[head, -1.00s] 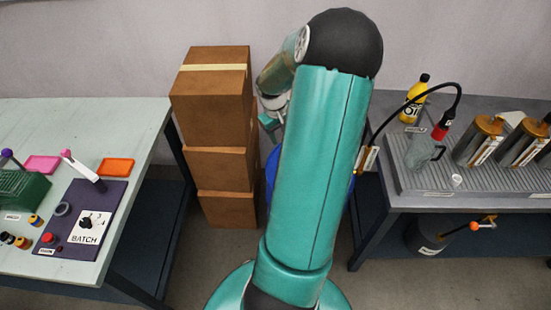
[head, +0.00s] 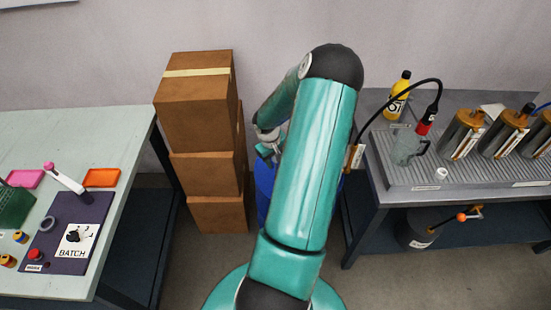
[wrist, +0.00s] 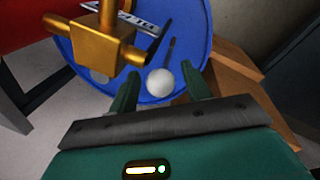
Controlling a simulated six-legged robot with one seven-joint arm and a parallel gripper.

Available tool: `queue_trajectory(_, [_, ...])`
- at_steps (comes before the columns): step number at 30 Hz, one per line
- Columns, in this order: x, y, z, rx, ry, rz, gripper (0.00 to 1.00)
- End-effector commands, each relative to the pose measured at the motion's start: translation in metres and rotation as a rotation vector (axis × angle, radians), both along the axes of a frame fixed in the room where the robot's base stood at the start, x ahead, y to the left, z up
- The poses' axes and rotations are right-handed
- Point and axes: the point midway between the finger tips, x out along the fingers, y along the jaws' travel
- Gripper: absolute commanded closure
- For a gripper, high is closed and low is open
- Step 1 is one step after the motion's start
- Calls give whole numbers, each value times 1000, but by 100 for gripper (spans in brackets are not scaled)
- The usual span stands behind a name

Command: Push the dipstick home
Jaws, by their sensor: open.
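A white ball-shaped knob (wrist: 159,82) shows in the wrist view in front of a blue drum lid (wrist: 190,30). It looks like the dipstick's top seen end-on; any rod below it is hidden. A thin dark streak on the lid lies just beyond it, and I cannot tell whether it is a shadow. My gripper (wrist: 160,76) is open, with one green finger on each side of the knob and apparently apart from it. In the head view the blue drum (head: 264,190) is mostly hidden behind my arm, and the knob is not visible there.
A brass block fitting (wrist: 98,45) stands over the lid, close to my left finger. Stacked cardboard boxes (head: 195,120) stand left of the drum. A bench with cylinders (head: 460,132) is at right, a table with a batch panel (head: 75,235) at left.

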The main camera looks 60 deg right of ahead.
Motion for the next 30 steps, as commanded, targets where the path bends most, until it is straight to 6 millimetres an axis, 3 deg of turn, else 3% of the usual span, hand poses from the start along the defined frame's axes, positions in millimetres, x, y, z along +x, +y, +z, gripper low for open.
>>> queue_trajectory(8, [1, 0, -2, -1, 1, 1, 52])
queue_trajectory(15, [1, 0, -1, -1, 0, 0, 99])
queue_trajectory(23, [1, 1, -7, 2, 2, 2, 100])
queue_trajectory(30, [2, 1, -37, 2, 2, 2, 100])
